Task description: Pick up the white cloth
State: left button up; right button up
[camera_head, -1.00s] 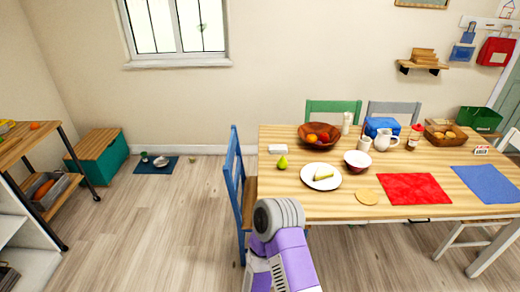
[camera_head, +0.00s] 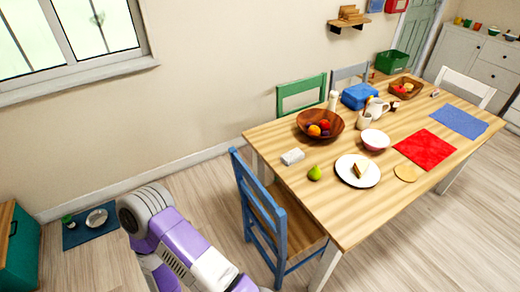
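A small white folded item (camera_head: 292,157), which looks like the white cloth, lies on the near left part of the wooden dining table (camera_head: 310,193) in the head view. It is beside the wooden fruit bowl and behind a green pear (camera_head: 314,173). Nothing covers it. A purple and white link of one of my arms shows at the lower left, apart from the table and the cloth. Neither gripper is in view, so I cannot see their fingers or whether they hold anything.
A blue chair (camera_head: 262,205) stands at the table's left end, between my arm link and the cloth. The fruit bowl (camera_head: 320,123), a plate with cake (camera_head: 345,172) and a white-and-red bowl (camera_head: 375,140) crowd the table near the cloth. Floor at bottom right is clear.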

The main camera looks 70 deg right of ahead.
aim_at(290, 158)
jog(key=z, duration=0.85)
jog(key=i, duration=1.2)
jog(key=z, duration=1.3)
